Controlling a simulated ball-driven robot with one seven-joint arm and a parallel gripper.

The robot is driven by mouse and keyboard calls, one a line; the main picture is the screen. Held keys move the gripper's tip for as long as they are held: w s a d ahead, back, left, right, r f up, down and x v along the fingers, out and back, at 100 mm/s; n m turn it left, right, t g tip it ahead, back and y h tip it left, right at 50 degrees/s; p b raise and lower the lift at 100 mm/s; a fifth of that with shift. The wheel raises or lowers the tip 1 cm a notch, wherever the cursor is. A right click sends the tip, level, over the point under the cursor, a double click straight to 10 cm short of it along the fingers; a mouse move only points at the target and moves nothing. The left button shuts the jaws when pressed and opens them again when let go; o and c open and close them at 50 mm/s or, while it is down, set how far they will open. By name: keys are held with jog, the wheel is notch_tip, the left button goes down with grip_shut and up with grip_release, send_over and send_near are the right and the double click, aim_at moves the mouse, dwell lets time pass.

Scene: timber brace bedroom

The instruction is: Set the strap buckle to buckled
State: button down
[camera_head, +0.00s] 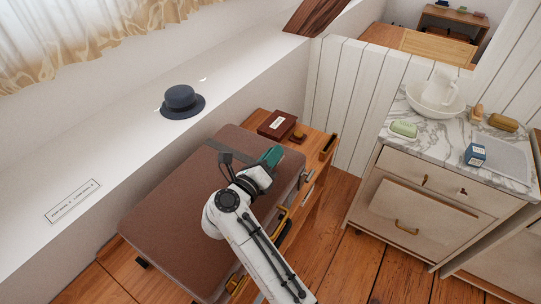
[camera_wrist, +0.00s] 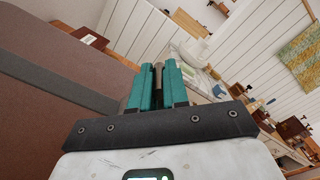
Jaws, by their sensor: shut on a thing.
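A large brown suitcase (camera_head: 180,205) lies flat on the wooden furniture, with a dark grey strap (camera_head: 229,150) across its lid. The suitcase (camera_wrist: 40,125) and strap (camera_wrist: 55,85) also fill the left of the wrist view. My gripper (camera_head: 272,156), with teal fingers, is over the suitcase's right end by the strap. In the wrist view my gripper (camera_wrist: 157,74) is shut on a thin dark brown piece (camera_wrist: 158,72) between the fingers, apparently part of the strap buckle. The rest of the buckle is hidden, so I cannot tell its state.
A dark red box (camera_head: 277,124) sits behind the suitcase. A blue hat (camera_head: 181,102) lies on the white ledge (camera_head: 110,165) at the left. A marble-topped cabinet (camera_head: 400,175) with a basin (camera_head: 433,98) stands at the right. Wooden floor (camera_head: 355,235) is free between.

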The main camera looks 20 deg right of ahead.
jog(key=s+m+b, duration=0.1)
jog(key=m+b, duration=0.1)
jog(key=d+f+m+b, duration=0.1)
jog(key=m+b, duration=0.1)
jog(key=shift+s+d+f, duration=0.1)
jog(key=shift+s+f, duration=0.05)
jog(key=shift+s, duration=0.25)
jog(key=shift+s+d+m+b, duration=0.1)
jog(key=shift+s+m+b, duration=0.05)
jog(key=shift+m+b, duration=0.4)
jog(key=c, duration=1.1)
grip_release()
jog(key=shift+d, duration=0.1)
jog(key=b+v, duration=0.1)
jog(key=v, duration=1)
jog(key=shift+b, duration=0.4)
jog(key=shift+d, duration=0.1)
